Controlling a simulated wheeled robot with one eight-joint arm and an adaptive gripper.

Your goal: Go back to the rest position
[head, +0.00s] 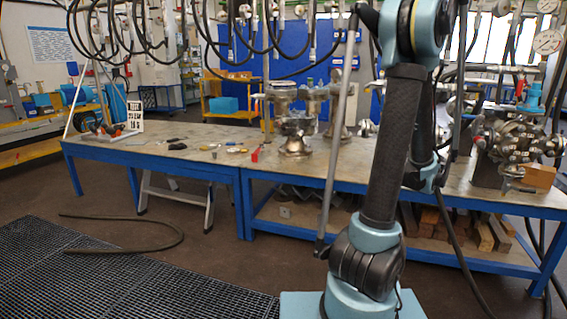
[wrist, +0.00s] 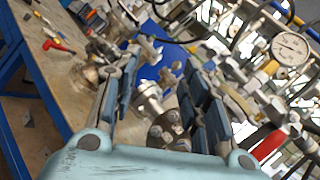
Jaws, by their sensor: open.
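My gripper (wrist: 160,88) is open in the wrist view, its two dark jointed fingers spread apart with nothing held between them. Metal flanged vessels (wrist: 150,103) show beyond and between the fingers, tilted in this view. I cannot tell how far they are from the fingertips. In the head view a flanged vessel (head: 293,135) stands upright on the blue-framed workbench (head: 215,155). My arm rises in front of the bench's right half; the gripper itself cannot be made out there.
A valve assembly (head: 515,135) and a wooden block (head: 538,176) are at the bench's right end. A red-handled tool (wrist: 58,46) and small items lie on the bench. Black hoses hang above.

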